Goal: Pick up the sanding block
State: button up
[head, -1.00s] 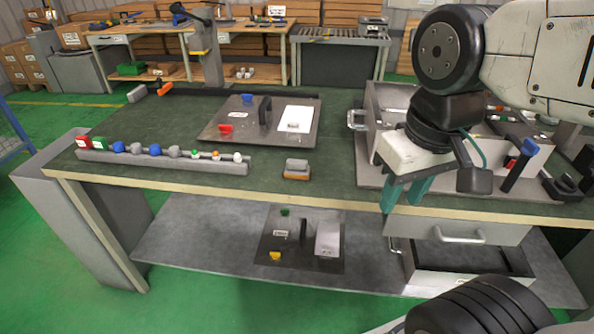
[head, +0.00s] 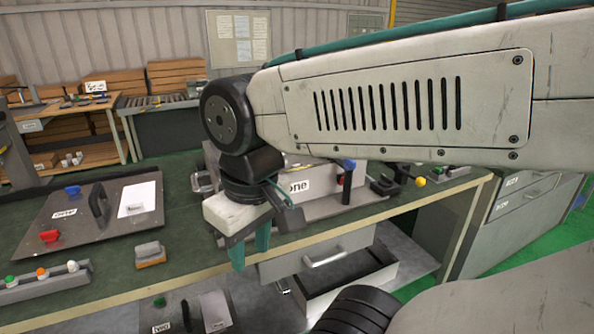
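The sanding block (head: 150,254), grey on top with an orange-brown base, lies on the green bench top near its front edge, at the left of the head view. My gripper (head: 250,248), with two teal fingers pointing down, is to the right of the block and apart from it, by the bench's front edge. The fingers stand apart with nothing seen between them. My forearm and wrist hide part of the bench behind them.
A dark panel (head: 75,234) with a handle and coloured knobs lies behind the block. A rail of coloured knobs (head: 45,284) is to its left. A grey box marked "one" (head: 320,186) stands behind my gripper. A drawer (head: 335,254) is under the bench top.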

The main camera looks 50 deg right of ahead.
aim_at(150, 254)
jog(key=u, duration=0.3)
jog(key=k, duration=0.4)
jog(key=u, duration=1.6)
jog(key=i, duration=0.8)
jog(key=z, duration=0.9)
jog(key=i, duration=0.75)
jog(key=z, duration=0.85)
